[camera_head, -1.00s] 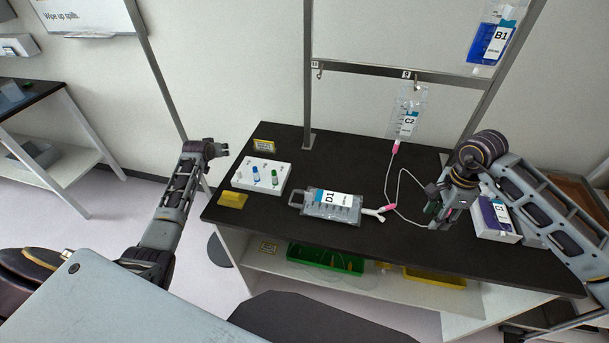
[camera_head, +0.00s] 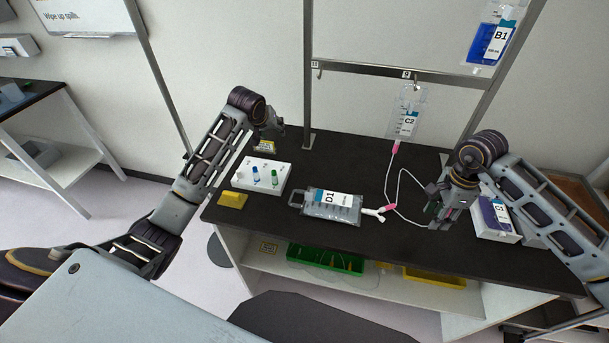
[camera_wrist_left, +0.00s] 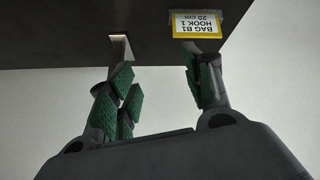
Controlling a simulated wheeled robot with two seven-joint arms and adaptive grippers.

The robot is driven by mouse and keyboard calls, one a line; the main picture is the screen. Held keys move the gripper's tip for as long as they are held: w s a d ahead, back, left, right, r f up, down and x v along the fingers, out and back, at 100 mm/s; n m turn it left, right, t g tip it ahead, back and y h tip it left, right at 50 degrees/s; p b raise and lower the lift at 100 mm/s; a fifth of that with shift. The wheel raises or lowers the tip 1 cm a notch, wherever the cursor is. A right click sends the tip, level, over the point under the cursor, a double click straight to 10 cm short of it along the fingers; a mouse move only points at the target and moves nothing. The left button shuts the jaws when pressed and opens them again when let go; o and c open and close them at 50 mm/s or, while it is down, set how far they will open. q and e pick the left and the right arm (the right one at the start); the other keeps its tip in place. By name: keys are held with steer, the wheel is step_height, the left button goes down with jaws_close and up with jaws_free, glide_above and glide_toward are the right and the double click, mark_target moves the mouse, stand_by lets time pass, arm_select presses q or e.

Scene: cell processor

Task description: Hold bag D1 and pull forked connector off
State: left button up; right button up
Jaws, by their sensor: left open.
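Bag D1 (camera_head: 331,203) lies flat on the black bench, with a handle loop at its left end. A white forked connector (camera_head: 374,212) sits at the bag's right end, with a pink piece (camera_head: 390,208) on one branch and thin tubing (camera_head: 389,183) running from it. My left gripper (camera_head: 272,130) is above the back left of the bench, apart from the bag. The left wrist view shows its green-padded fingers (camera_wrist_left: 158,92) open and empty. My right gripper (camera_head: 437,212) is right of the connector, by the tubing; its fingertips are too small to read.
A white rack (camera_head: 262,175) with a blue and a green vial stands left of bag D1, beside a yellow block (camera_head: 233,199). Bag C2 (camera_head: 408,112) hangs from the rail, its tubing reaching the bench. Box C1 (camera_head: 494,219) is right of my right gripper. The bench front is clear.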

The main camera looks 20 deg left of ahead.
arm_select(q)
steer(key=s+d+r+m+g, duration=0.2)
steer(key=s+d, duration=0.5)
steer(key=d, duration=0.4)
steer(key=m+g, duration=0.1)
glide_toward(309, 193)
steer(key=v, duration=0.5)
steer(key=shift+w+a+r, duration=0.1)
steer(key=shift+w+a, duration=0.15)
steer(key=shift+a, duration=0.1)
steer(key=shift+d+x, duration=0.15)
steer(key=shift+x, duration=3.3)
steer(key=shift+d+x, duration=0.1)
steer(key=shift+x, duration=3.4)
steer(key=shift+s, duration=0.2)
steer(key=shift+c, duration=0.4)
jaws_close()
